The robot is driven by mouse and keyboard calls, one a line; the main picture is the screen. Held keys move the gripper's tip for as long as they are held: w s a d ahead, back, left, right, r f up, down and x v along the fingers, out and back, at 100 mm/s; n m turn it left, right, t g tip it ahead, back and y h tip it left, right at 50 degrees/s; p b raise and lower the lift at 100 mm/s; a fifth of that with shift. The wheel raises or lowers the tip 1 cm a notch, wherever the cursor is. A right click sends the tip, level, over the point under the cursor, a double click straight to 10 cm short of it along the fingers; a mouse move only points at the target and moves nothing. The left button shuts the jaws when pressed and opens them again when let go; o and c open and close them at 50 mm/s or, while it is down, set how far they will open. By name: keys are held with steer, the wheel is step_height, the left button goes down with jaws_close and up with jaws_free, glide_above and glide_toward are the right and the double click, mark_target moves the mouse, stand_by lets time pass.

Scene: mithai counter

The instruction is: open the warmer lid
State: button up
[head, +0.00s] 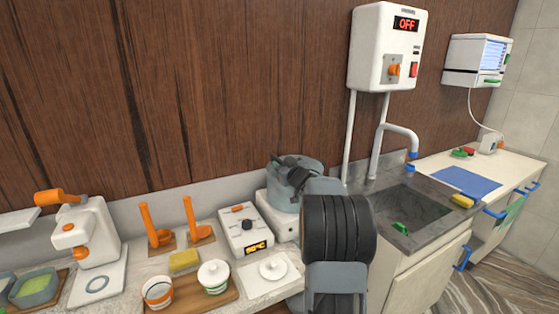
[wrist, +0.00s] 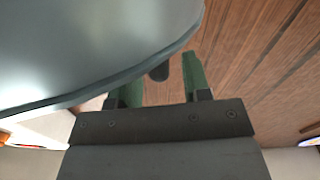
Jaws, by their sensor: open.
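The warmer (head: 285,214) is a white-based unit with a grey round top, standing at the back of the counter. My arm hides part of it in the head view. In the wrist view a large smooth metal lid (wrist: 90,45) fills the upper left. A small dark knob (wrist: 159,72) shows at the lid's edge, between the fingers in the picture; I cannot tell whether they touch it. My gripper (wrist: 162,82) is open, with green finger pads, close beside the lid. The lid appears to be down, though the head view is partly blocked.
Left of the warmer stands a white control box (head: 243,230) with a lit display. In front are a white lid on a pad (head: 272,268) and a wooden board (head: 195,293) with two pots. The sink (head: 410,215) lies to the right.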

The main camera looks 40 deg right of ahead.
steer(key=shift+w+d, duration=0.15)
steer(key=shift+w, duration=1.15)
steer(key=shift+c, duration=0.2)
jaws_close()
